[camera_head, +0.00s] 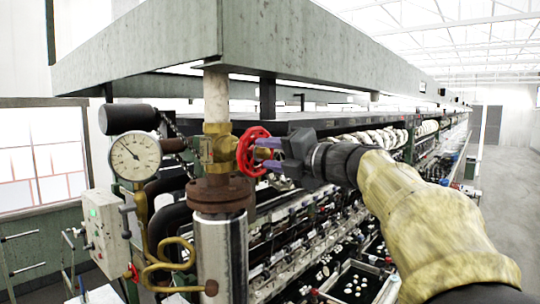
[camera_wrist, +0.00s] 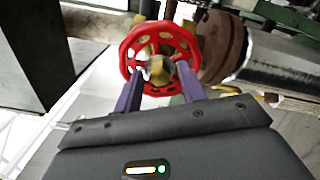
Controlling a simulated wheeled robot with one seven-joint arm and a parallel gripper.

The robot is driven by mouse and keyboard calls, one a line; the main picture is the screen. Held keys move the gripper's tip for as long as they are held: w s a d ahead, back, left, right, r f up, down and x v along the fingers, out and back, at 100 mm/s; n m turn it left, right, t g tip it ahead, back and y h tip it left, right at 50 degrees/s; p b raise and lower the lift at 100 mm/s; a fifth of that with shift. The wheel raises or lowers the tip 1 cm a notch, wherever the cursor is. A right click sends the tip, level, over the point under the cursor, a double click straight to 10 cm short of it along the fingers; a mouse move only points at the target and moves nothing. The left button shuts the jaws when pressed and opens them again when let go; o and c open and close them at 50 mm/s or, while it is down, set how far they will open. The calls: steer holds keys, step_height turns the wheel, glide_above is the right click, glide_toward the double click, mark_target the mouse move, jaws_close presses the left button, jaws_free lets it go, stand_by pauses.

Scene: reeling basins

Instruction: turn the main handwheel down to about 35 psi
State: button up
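The main handwheel (camera_head: 253,151) is a red ring with holes on a brass valve (camera_head: 215,149) on the upright pipe. In the wrist view the red wheel (camera_wrist: 124,52) faces me, with a brass hub at its centre. My gripper (camera_head: 272,153) is at the wheel's right side. In the wrist view my gripper's (camera_wrist: 160,78) two purple fingers stand apart at the lower part of the wheel, with the hub between their tips. I cannot tell whether they touch it. The round pressure gauge (camera_head: 135,157) is left of the valve; its needle points up-left and its numbers are too small to read.
A smaller red handwheel (camera_head: 131,273) sits low on the brass piping. A grey control box (camera_head: 107,224) is at left. A heavy overhead beam (camera_head: 140,45) runs above the valve. Rows of reeling basins lie behind my arm, and open floor (camera_head: 505,180) is at right.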

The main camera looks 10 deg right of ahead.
steer(key=b+v, duration=0.1)
steer(key=v, duration=0.5)
steer(key=shift+s+d, duration=0.25)
steer(key=shift+s, duration=0.05)
steer(key=w+d+f+m+t+h+b, duration=0.1)
steer(key=w+f+m+t+h+b, duration=0.2)
steer(key=f+m, duration=0.5)
steer(key=w+d+f+m+h+b, duration=0.1)
steer(key=w+f+m+h+b, duration=0.4)
steer(key=f, duration=0.4)
step_height(320, 180, down, 20)
steer(key=s+m+g+h+b, duration=0.2)
steer(key=m+g+h, duration=0.15)
steer(key=m, duration=0.55)
steer(key=s+a+f+m+g+b, duration=0.3)
steer(key=s+f, duration=0.7)
steer(key=f, duration=0.4)
steer(key=s+a+f+m+g+b, duration=0.3)
steer(key=s+f+m+g, duration=0.2)
steer(key=s+f+g, duration=0.3)
steer(key=s+f+y, duration=0.1)
steer(key=s+f, duration=0.2)
steer(key=f, duration=0.4)
steer(key=shift+s+a, duration=0.15)
